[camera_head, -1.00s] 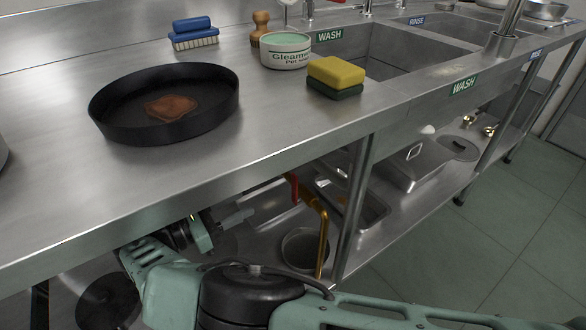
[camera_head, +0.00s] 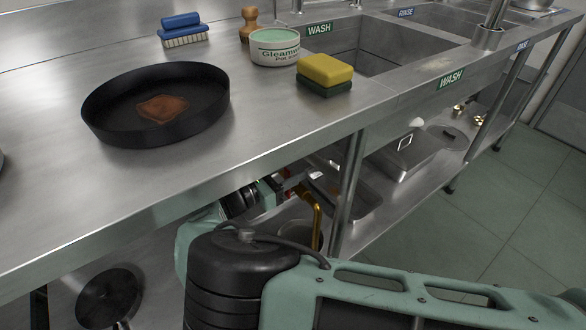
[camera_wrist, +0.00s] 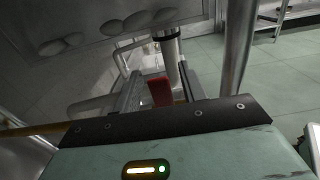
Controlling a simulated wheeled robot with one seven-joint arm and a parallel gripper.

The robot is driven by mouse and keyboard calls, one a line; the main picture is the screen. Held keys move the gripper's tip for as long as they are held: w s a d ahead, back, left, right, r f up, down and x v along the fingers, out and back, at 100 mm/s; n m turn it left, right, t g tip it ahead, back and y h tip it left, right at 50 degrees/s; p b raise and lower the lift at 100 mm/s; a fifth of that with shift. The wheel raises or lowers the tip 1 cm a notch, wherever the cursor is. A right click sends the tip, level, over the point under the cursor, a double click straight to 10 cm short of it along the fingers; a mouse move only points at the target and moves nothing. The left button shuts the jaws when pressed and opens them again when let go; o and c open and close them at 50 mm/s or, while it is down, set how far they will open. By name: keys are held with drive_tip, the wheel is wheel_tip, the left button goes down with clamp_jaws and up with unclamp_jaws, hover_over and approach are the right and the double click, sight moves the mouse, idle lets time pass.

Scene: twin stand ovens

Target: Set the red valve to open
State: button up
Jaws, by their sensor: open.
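The red valve handle (camera_wrist: 160,91) shows in the wrist view as a short red lever, between the two fingers of my gripper (camera_wrist: 160,92). The fingers are open; I cannot tell whether either touches the handle. In the head view my gripper (camera_head: 289,186) is under the counter, beside the brass pipe (camera_head: 317,222). Only a little red shows there, and my arm hides most of the valve.
The steel counter (camera_head: 215,165) hangs over my arm, with a leg (camera_head: 346,195) to the right of the gripper. The lower shelf holds metal pans (camera_head: 400,160). A skillet (camera_head: 157,105), yellow sponge (camera_head: 325,70) and tub (camera_head: 275,47) stand on top. Green floor is clear at right.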

drive_tip(key=shift+w+d, duration=0.3)
drive_tip(key=shift+d, duration=0.2)
clamp_jaws()
